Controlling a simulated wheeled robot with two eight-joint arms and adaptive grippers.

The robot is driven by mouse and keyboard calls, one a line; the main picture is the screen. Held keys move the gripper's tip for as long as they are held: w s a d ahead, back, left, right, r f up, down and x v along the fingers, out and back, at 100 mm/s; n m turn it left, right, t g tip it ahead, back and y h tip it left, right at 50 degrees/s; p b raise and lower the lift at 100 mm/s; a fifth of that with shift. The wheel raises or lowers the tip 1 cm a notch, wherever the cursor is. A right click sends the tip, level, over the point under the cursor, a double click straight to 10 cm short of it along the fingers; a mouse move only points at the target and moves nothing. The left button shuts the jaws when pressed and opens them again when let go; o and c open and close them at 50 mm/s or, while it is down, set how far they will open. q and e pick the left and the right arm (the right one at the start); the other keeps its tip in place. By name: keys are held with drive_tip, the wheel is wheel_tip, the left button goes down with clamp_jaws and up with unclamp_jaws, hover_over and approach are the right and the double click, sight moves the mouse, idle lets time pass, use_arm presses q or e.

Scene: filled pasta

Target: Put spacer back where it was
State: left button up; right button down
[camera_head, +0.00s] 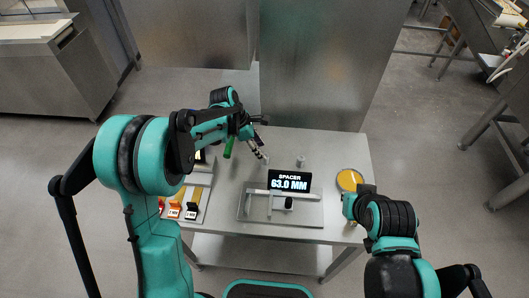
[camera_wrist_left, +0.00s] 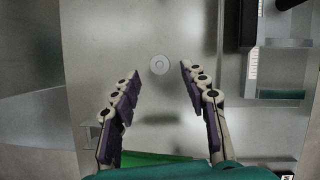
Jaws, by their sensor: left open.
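A small pale metal cylinder (camera_head: 300,161), which looks like the spacer, stands upright on the table behind the display. In the left wrist view a round grey piece with a centre hole (camera_wrist_left: 159,64) sits beyond my fingertips, between their lines; it appears to be the same piece. My left gripper (camera_head: 262,155) is open and empty, left of the cylinder and above the table; its spread fingers (camera_wrist_left: 157,82) show in the wrist view. A measuring fixture (camera_head: 250,212) has a display (camera_head: 290,182) reading "SPACER 63.0 MM". My right gripper (camera_head: 350,205) is at the table's right edge, its jaws unclear.
A yellow round dish (camera_head: 349,180) lies at the table's right. A tray (camera_head: 204,207) with orange, red and black labelled pieces is at the left. A green object (camera_head: 228,148) is beside my left wrist. The table's back right (camera_head: 335,150) is clear.

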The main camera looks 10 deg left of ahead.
use_arm(q)
drive_tip(key=s+a+r+m+t+y+p, duration=0.1)
drive_tip(key=s+a+r+m+t, duration=0.2)
drive_tip(key=s+r, duration=0.35)
drive_tip(key=s+a+r+m+y, duration=0.1)
drive_tip(key=s+a+r+m, duration=0.2)
drive_tip(key=s+r+m, duration=0.3)
drive_tip(key=s+a+m+t+y, duration=0.2)
drive_tip(key=s+a+m+t, duration=0.1)
drive_tip(key=s+m, duration=0.7)
drive_tip(key=shift+a+r+m+y, duration=0.3)
drive_tip(key=shift+a+m, duration=0.15)
drive_tip(key=shift+m, duration=0.15)
drive_tip(key=shift+s, duration=0.1)
